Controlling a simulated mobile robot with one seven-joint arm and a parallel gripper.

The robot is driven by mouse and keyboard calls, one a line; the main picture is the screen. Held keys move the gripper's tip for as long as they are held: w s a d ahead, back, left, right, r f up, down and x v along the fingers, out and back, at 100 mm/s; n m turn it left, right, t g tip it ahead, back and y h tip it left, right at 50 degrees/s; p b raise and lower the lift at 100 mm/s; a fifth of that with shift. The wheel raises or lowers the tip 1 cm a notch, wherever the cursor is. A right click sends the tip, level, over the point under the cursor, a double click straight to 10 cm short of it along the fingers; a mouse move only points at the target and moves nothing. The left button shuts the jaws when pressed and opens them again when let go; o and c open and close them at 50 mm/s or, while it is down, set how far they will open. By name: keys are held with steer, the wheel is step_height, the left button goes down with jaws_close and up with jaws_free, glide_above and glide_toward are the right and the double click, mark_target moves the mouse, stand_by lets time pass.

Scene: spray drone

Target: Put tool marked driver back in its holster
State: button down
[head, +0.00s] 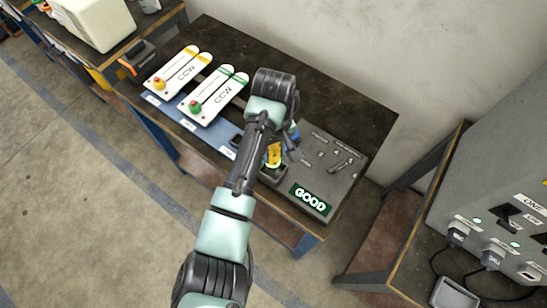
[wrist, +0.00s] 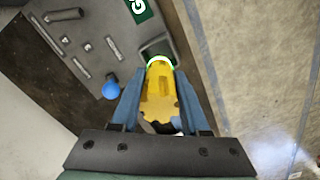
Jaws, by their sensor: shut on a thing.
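My gripper (wrist: 157,88) is shut on a yellow tool (wrist: 160,95), with one blue finger on each side. No driver mark is readable on the tool. The tool has a pale green-white band at its far end. That end is at a dark square holster (wrist: 158,46) on the grey panel; I cannot tell whether it is inside or just above it. In the head view the yellow tool (head: 273,154) stands roughly upright below my wrist, over the dark holster (head: 272,174). My arm hides part of both.
The grey panel (head: 320,180) has small tools on it and a green GOOD sign (head: 310,199). A blue knob (wrist: 110,90) is close to my left finger. A grey cabinet (head: 500,190) stands right.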

mark_target(274, 160)
steer(key=shift+f, duration=2.05)
steer(key=shift+f, duration=0.1)
steer(key=shift+c, duration=2)
jaws_free()
